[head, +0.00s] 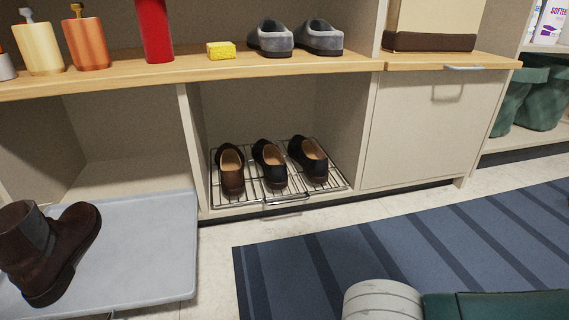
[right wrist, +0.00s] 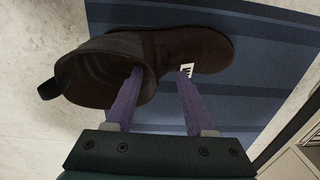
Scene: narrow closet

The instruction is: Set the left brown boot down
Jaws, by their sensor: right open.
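One dark brown boot (head: 52,252) with a grey side panel stands on the grey tray at the left of the head view. Another dark brown boot (right wrist: 185,58) shows in the right wrist view against the blue striped rug. Its opening and pull loop are at the left and its toe at the right. A small white tag is on it. My right gripper (right wrist: 160,72) is open, its two purple fingers spread in front of the boot. The left finger overlaps the opening; whether either finger touches is unclear. My left gripper is out of view.
The grey tray (head: 150,246) lies on the floor at left. A wire rack (head: 278,197) in the cubby holds three dark shoes. The blue rug (head: 420,240) covers the right floor. Grey slippers (head: 295,38) and bottles stand on the shelf above. A drawer cabinet (head: 432,130) stands right.

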